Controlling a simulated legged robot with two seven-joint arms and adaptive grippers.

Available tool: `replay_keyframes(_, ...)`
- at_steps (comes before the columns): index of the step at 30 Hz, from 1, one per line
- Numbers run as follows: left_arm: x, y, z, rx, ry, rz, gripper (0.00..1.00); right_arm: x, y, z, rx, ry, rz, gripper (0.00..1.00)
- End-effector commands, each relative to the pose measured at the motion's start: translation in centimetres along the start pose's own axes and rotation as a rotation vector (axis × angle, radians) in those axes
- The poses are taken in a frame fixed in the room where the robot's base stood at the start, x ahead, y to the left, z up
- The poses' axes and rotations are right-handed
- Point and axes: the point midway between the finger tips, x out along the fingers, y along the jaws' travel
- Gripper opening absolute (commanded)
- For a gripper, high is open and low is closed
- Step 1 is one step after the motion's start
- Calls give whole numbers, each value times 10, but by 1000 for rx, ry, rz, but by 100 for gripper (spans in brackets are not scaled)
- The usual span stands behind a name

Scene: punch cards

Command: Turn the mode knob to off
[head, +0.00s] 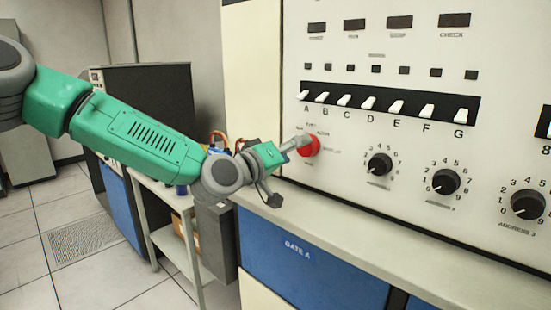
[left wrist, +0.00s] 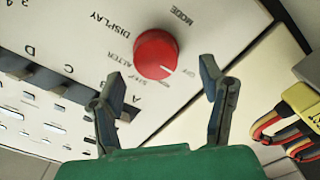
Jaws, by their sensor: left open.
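The red round mode knob (head: 309,146) is on the white panel, below the left end of the lettered switch row. My left gripper (head: 295,143) is at the knob's left side in the head view. In the left wrist view the left gripper (left wrist: 160,75) is open, its fingers either side of the knob's near edge. I cannot tell if they touch it. My right gripper is not in view.
White lever switches (head: 397,106) run above the knob. Black dials (head: 380,164) sit to its right. A ledge (head: 330,210) juts out below the panel. Red and yellow cables (left wrist: 290,125) show at the right of the left wrist view.

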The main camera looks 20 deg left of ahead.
Motion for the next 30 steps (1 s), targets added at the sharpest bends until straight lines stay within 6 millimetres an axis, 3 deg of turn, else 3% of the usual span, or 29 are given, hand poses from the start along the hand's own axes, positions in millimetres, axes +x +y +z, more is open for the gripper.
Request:
replay_keyframes(6,-49,-2,-1,-3,0,-1,64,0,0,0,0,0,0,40)
replay_keyframes(12,-78,-3,-1,-3,-1,-2,64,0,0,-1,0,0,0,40)
replay_keyframes(18,-88,-3,0,0,-1,-3,64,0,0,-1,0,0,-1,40)
replay_keyframes(30,-88,-3,0,-1,-1,-3,64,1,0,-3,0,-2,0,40)
